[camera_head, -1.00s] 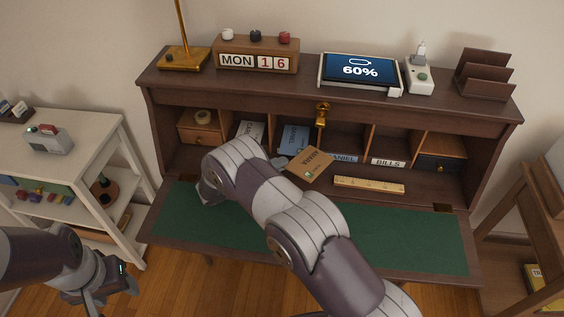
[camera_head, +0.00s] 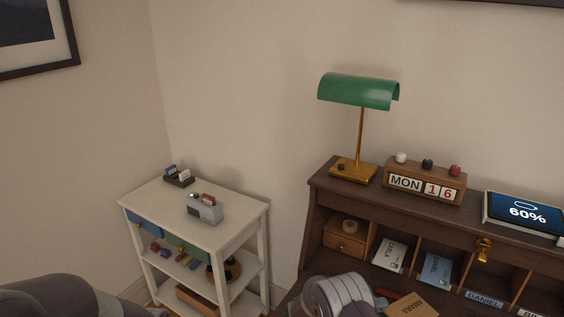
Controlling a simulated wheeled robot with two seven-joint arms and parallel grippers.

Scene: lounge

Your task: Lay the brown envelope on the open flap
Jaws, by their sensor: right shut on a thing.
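The brown envelope (camera_head: 411,306) shows at the bottom edge, in front of the desk's pigeonholes, with printed lettering on its face. Its lower part is cut off by the frame. My right gripper (camera_head: 386,297) is shut on its left side; my own wrist hides most of the fingers. The open flap with the green surface is below the frame, so I cannot see how far the envelope is from it. My left gripper is out of view; only part of my left arm shows at lower left.
The desk's pigeonholes hold a white envelope (camera_head: 389,254) and a blue envelope (camera_head: 436,270). A green lamp (camera_head: 358,92), a calendar block (camera_head: 425,183) and a tablet (camera_head: 525,213) stand on the desk top. A white shelf unit (camera_head: 225,230) stands at left.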

